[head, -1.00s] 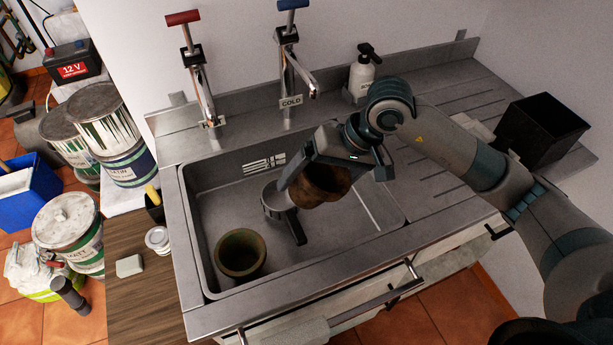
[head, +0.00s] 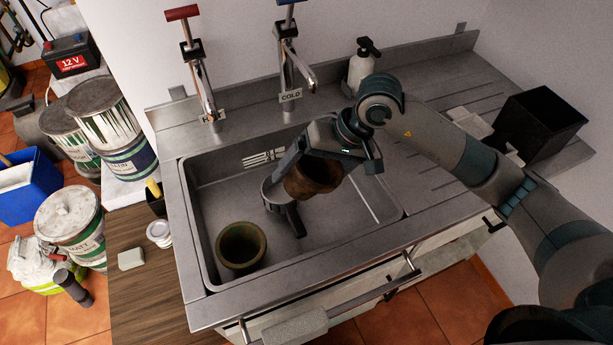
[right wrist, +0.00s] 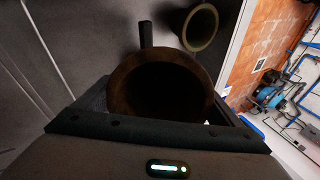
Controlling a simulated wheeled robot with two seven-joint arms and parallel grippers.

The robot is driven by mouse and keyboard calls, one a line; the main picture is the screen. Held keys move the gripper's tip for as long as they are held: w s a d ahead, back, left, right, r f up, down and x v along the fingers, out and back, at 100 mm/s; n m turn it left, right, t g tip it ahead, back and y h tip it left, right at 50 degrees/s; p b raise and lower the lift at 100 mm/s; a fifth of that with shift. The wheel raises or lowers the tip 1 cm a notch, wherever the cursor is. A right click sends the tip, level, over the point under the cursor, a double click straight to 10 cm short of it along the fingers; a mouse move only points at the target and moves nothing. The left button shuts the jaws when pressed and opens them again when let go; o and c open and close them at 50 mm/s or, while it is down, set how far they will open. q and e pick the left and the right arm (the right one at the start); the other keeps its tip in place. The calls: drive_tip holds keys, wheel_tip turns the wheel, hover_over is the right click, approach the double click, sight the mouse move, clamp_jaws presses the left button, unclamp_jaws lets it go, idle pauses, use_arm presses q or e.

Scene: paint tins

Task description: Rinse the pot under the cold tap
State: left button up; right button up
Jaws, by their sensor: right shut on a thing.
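My right gripper (head: 312,168) is shut on a brown pot (head: 318,182) and holds it over the right part of the sink basin (head: 348,215). In the right wrist view the pot (right wrist: 160,92) shows its open, dark mouth between the jaws. The cold tap (head: 297,68), with a blue handle and a COLD label, stands behind the basin. Its spout end is up and behind the pot in the head view. No water shows. A second, greenish-brown pot (head: 241,245) stands in the basin's front left; it also shows in the right wrist view (right wrist: 199,27). My left gripper is not in view.
A red-handled tap (head: 200,65) stands left of the cold one. A soap bottle (head: 362,66) and black bin (head: 536,122) stand at the right. Paint tins (head: 72,222) are far left.

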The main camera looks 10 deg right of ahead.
use_arm(q)
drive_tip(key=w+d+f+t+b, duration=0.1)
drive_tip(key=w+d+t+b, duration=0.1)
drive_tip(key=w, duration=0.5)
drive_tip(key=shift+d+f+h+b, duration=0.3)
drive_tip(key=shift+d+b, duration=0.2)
drive_tip(key=shift+b, duration=0.35)
use_arm(e)
drive_tip(key=w+d+f, duration=0.2)
drive_tip(key=w+d, duration=0.3)
drive_tip(key=w, duration=0.6)
drive_tip(key=shift+f, duration=0.2)
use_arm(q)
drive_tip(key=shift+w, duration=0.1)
use_arm(e)
drive_tip(key=shift+w, duration=0.1)
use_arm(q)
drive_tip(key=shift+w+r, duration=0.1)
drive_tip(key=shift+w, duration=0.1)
